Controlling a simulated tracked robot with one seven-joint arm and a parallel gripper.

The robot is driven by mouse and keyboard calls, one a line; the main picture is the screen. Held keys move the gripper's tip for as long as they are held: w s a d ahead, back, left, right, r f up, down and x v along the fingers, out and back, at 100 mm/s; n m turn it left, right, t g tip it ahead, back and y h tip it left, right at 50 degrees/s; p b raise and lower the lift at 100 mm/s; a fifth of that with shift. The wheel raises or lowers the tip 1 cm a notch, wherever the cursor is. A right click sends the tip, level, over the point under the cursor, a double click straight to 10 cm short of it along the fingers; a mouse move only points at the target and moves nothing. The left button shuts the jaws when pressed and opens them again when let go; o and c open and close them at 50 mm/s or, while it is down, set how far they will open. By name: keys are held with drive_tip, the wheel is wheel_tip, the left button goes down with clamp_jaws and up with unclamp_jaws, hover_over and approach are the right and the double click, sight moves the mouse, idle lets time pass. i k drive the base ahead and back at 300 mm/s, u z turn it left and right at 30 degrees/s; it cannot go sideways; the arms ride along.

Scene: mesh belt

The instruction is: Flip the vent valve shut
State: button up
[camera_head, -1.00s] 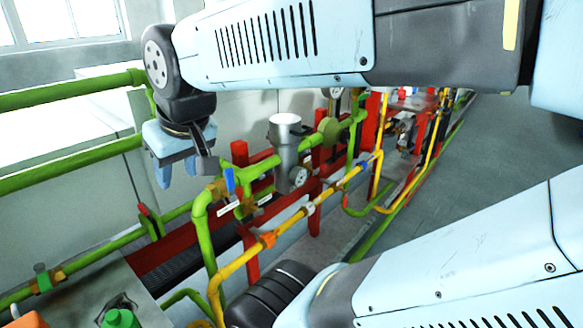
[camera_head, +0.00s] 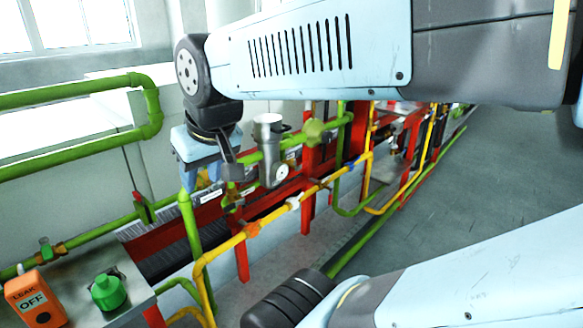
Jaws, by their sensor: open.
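My gripper (camera_head: 203,178) hangs at left centre with its light-blue jaws open, pointing down. It is in front of the green pipework, just left of a grey metal canister (camera_head: 268,150) with a round gauge. A brass valve body (camera_head: 232,198) sits on the green pipe right beside the fingers. Its blue handle, seen a second ago, is now mostly hidden behind my gripper. A valve with a red lever (camera_head: 143,206) stands on the lower green pipe further left. I cannot tell which valve is the vent valve, nor whether the fingers touch anything.
A yellow pipe (camera_head: 225,245) runs in front of the green ones, with orange and blue fittings. An orange box reading LEAK OFF (camera_head: 36,298) and a green knob (camera_head: 108,292) sit on a grey bench at lower left. Grey floor (camera_head: 465,185) is clear on the right.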

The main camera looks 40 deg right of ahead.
sight(304, 165)
drive_tip(key=u, duration=0.35)
drive_tip(key=i, duration=0.15)
drive_tip(key=z, duration=2.75)
drive_tip(key=k, duration=0.8)
drive_tip(key=u, duration=0.7)
drive_tip(key=i, duration=1)
drive_tip(key=u, duration=0.1)
